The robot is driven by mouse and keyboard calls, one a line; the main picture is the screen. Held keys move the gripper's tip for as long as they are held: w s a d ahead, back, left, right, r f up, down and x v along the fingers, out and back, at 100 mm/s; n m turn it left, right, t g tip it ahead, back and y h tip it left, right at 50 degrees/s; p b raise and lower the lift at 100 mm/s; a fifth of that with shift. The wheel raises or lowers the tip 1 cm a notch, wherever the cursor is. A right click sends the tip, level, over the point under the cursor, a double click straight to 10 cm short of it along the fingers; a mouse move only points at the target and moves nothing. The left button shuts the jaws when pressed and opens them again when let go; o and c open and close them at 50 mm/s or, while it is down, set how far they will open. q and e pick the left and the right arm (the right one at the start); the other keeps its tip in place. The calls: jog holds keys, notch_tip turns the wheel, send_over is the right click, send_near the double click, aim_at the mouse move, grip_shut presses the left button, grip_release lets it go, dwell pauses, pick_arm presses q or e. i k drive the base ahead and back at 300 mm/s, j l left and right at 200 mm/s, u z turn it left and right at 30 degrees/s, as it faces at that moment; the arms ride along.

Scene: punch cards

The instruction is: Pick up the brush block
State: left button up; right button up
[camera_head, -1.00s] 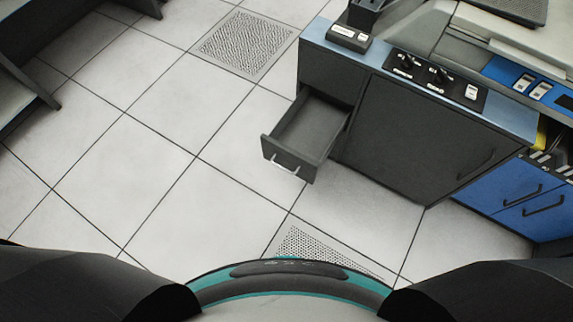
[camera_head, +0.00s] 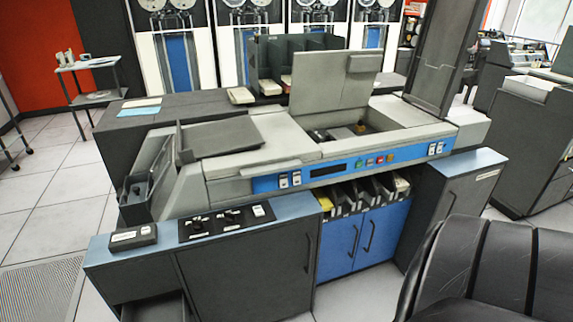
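The card machine (camera_head: 225,168) stands in the middle with its lid (camera_head: 333,80) raised. Its open bay shows small dark parts and a small brownish piece (camera_head: 358,128). I cannot tell whether any of these is the brush block. A small dark box with a pale label (camera_head: 134,237) lies on the blue-grey counter at the left; I cannot tell what it is. Neither of my grippers is in view.
The counter (camera_head: 280,208) has a panel of dark knobs (camera_head: 226,221). Below is a blue cabinet (camera_head: 375,236), and a drawer (camera_head: 160,308) stands open at the lower left. A black chair (camera_head: 500,270) fills the lower right.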

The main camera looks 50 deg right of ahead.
aim_at(316, 137)
jog(key=z, duration=1.85)
jog(key=i+l, duration=0.1)
